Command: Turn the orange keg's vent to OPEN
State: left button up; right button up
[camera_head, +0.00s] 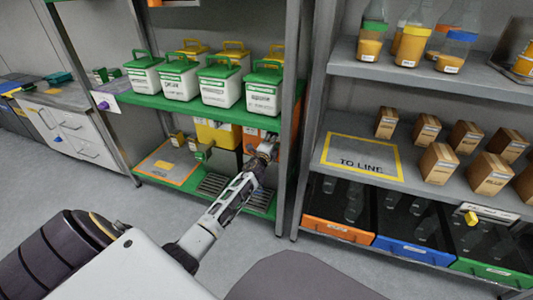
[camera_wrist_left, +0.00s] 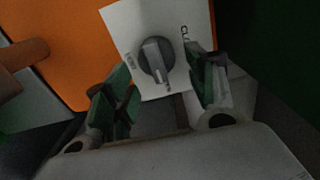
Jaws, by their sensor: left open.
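The orange keg (camera_head: 249,138) stands on the lower level of the green shelf, mostly hidden behind my left gripper (camera_head: 266,149). In the left wrist view the keg's orange face (camera_wrist_left: 62,50) carries a white plate (camera_wrist_left: 122,27) with a round dark grey vent knob (camera_wrist_left: 156,60). The knob's raised grey bar runs nearly up and down in the picture. Letters beginning "CL" show at the plate's right; a word at its left is too small to read. My left gripper (camera_wrist_left: 160,88) is open, its green-padded fingers either side of the knob, apparently apart from it. My right gripper is out of view.
A yellow container (camera_head: 216,134) stands left of the orange keg. Several white boxes with green lids (camera_head: 180,80) fill the shelf above. A metal post (camera_head: 290,150) stands close right of my gripper. A grey-and-orange mat (camera_head: 165,168) lies at the lower shelf's left.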

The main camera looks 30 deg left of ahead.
pick_arm(q)
jog(key=v, duration=1)
jog(key=shift+s, duration=0.2)
dwell(0.3)
dwell(0.6)
jog(key=s+d+f+n+g+h, duration=0.1)
jog(key=s+d+f+n+g, duration=0.2)
jog(key=s+d, duration=0.3)
jog(key=s+d+f+n+g+h, duration=0.2)
jog(key=s+d+n+g, duration=0.4)
jog(key=s, duration=0.9)
jog(key=s+d+f+n+g+h, duration=0.1)
jog(key=s+d+f+n+g, duration=0.3)
jog(key=s+d, duration=0.3)
jog(key=s+g, duration=0.1)
jog(key=s, duration=0.2)
jog(key=shift+s+d+f+h+p, duration=0.3)
jog(key=shift+s+d+f+p, duration=0.05)
jog(key=shift+s+d+p, duration=0.05)
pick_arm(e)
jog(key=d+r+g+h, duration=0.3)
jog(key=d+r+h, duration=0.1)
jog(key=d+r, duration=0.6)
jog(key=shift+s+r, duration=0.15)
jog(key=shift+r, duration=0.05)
